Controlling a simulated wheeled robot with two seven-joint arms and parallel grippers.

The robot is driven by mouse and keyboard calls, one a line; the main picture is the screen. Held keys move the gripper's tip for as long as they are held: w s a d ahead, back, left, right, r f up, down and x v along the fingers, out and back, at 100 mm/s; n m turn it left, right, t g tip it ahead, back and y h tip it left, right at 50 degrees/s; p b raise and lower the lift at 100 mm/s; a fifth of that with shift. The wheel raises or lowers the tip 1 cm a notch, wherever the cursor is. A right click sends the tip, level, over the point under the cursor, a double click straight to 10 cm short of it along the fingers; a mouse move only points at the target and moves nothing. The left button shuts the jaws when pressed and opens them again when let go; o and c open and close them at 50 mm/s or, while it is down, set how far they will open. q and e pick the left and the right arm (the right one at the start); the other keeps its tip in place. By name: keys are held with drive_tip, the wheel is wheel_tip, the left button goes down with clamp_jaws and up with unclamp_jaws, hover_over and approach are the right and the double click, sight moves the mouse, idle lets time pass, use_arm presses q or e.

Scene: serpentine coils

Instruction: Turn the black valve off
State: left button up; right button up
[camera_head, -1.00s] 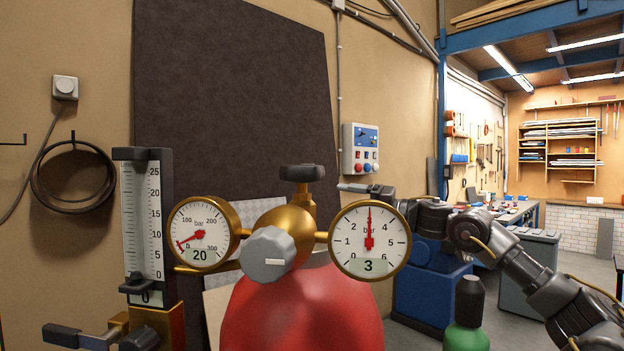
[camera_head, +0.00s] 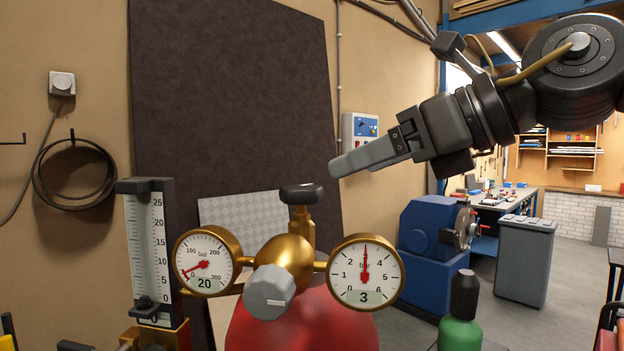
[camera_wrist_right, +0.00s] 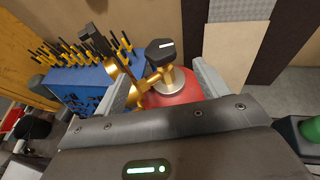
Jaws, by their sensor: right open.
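The black valve (camera_head: 301,193) is a dark knob on a brass stem, above the brass regulator (camera_head: 284,258) on the red cylinder (camera_head: 300,325). In the right wrist view, the dark knob with a white mark (camera_wrist_right: 160,50) appears to be this valve, between the two fingers in the picture. My right gripper (camera_head: 338,168) is open and empty, above and to the right of the valve in the head view. It shows no contact with the valve. Its spread fingers also show in the right wrist view (camera_wrist_right: 161,75). My left gripper is not in view.
Two round gauges flank the regulator, the left (camera_head: 204,262) reading 20 and the right (camera_head: 365,274) reading 3. A grey knob (camera_head: 271,292) faces forward between them. A flowmeter (camera_head: 147,240) stands at left. A green bottle (camera_head: 460,333) stands at right.

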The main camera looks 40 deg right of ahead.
sight(306, 187)
drive_tip(key=p+x, duration=0.2)
drive_tip(key=x, duration=0.7)
drive_tip(key=shift+w+p, duration=0.2)
drive_tip(key=shift+p, duration=0.15)
